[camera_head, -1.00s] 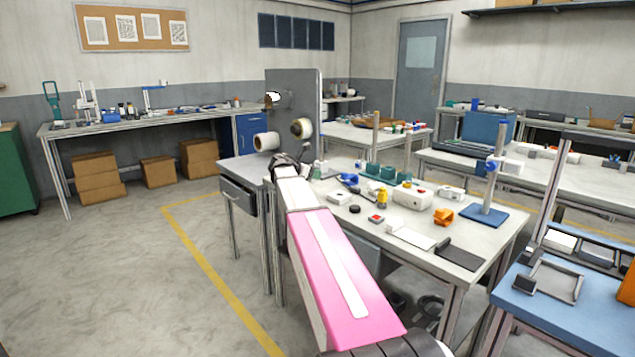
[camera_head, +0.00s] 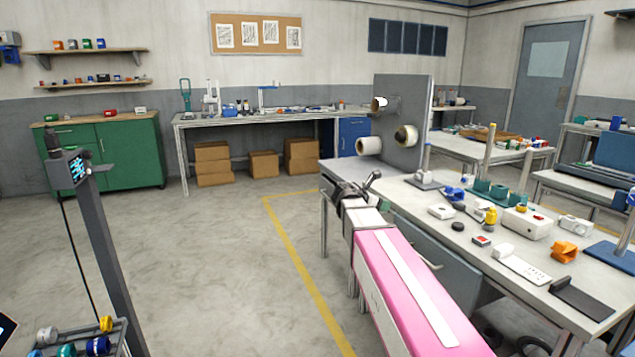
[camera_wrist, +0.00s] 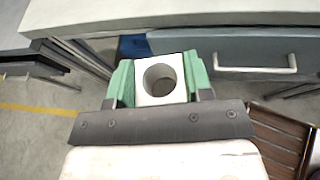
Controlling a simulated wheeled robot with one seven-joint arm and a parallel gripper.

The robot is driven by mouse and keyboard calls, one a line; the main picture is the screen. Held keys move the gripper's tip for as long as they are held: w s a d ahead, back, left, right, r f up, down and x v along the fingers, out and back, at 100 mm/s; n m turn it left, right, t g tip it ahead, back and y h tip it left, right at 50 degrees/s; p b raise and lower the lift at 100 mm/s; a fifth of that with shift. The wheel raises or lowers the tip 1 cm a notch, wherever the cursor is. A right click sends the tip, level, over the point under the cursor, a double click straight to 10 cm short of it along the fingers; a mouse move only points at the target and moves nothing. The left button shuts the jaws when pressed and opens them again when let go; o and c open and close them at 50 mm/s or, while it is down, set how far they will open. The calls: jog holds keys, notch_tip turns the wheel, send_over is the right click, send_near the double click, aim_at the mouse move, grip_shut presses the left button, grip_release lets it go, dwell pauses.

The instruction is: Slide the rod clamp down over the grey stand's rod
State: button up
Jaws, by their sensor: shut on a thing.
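The rod clamp (camera_wrist: 145,97) is a white block with a round through-hole, seen from above in the wrist view. My gripper (camera_wrist: 160,82) is shut on it, with green pads on its left and right sides. In the head view my gripper (camera_head: 358,192) is small at the near left edge of the workbench, and the clamp cannot be made out. The grey stand (camera_head: 426,182) is on the bench behind and to the right of my gripper, its short rod upright. The clamp is apart from the rod. The stand does not show clearly in the wrist view.
A grey upright panel (camera_head: 405,110) with spools stands behind. A drawer (camera_wrist: 255,58) shows below the bench edge.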

jog(key=s+a+f+n+t+y, duration=0.1)
jog(key=s+a+f, duration=0.25)
jog(key=s, duration=0.25)
jog(key=s+a+f+n+t, duration=0.1)
jog(key=s+a+f, duration=0.1)
jog(key=s+f, duration=0.35)
jog(key=w+d+r+m+g, duration=0.1)
jog(key=w+d+r+g, duration=0.1)
jog(key=w+d+r, duration=0.4)
jog(key=w+d+r+m+g+h, duration=0.1)
jog(key=w+d+r+m, duration=0.1)
jog(key=w+d+r, duration=0.5)
jog(key=w+r, duration=0.5)
jog(key=w, duration=0.3)
jog(key=shift+w+m+g+h, duration=0.15)
jog(key=shift+m+g+h, duration=0.15)
jog(key=shift+g, duration=0.1)
send_over(418, 203)
notch_tip(418, 203, down, 7)
jog(key=shift+d, duration=0.1)
jog(key=shift+f, duration=1.75)
jog(key=shift+f, duration=0.2)
